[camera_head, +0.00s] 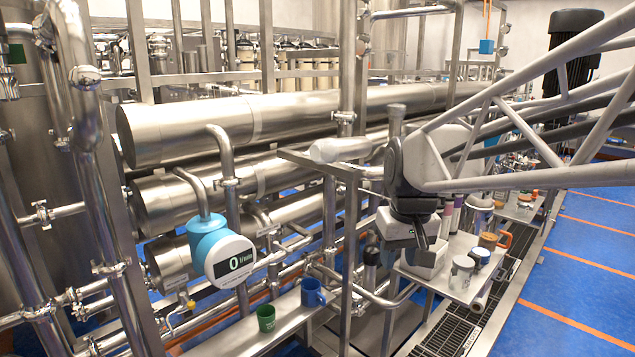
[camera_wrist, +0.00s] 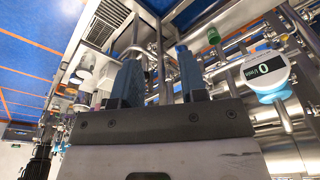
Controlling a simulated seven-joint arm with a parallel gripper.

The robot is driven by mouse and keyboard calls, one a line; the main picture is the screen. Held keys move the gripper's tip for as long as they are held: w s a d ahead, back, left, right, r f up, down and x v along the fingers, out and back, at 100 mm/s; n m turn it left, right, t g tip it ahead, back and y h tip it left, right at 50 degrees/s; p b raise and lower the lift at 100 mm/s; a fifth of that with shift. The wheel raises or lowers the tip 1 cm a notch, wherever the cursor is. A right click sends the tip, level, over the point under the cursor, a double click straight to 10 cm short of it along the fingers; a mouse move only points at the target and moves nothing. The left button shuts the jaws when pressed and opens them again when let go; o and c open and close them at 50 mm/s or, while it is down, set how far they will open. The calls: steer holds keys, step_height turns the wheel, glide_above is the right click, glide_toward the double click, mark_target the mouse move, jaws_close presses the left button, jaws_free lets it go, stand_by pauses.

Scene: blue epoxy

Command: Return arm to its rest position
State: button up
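My arm (camera_head: 435,160) reaches in from the right in the head view. My gripper (camera_head: 421,236) points down at its end, above or in front of a white container (camera_head: 425,262) on a side shelf; I cannot tell how far apart they are. In the wrist view my gripper (camera_wrist: 157,60) shows two separated fingers. The gap between them shows only background pipes, so it is open and empty.
A blue mug (camera_head: 313,293) and a green cup (camera_head: 266,318) stand on a steel ledge. A flow meter (camera_head: 230,261) reads 0. Jars (camera_head: 461,271) stand on the shelf. Steel pipes and upright posts (camera_head: 350,230) crowd the left; blue floor (camera_head: 580,265) lies open at right.

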steer(key=s+d+f+m, duration=0.1)
steer(key=s+f, duration=0.2)
steer(key=s, duration=0.6)
steer(key=s+d+f+m, duration=0.1)
steer(key=s+f, duration=0.3)
steer(key=s, duration=0.6)
steer(key=shift+s+d+t+h, duration=0.2)
steer(key=shift+d+t+h, duration=0.15)
steer(key=shift+d, duration=0.45)
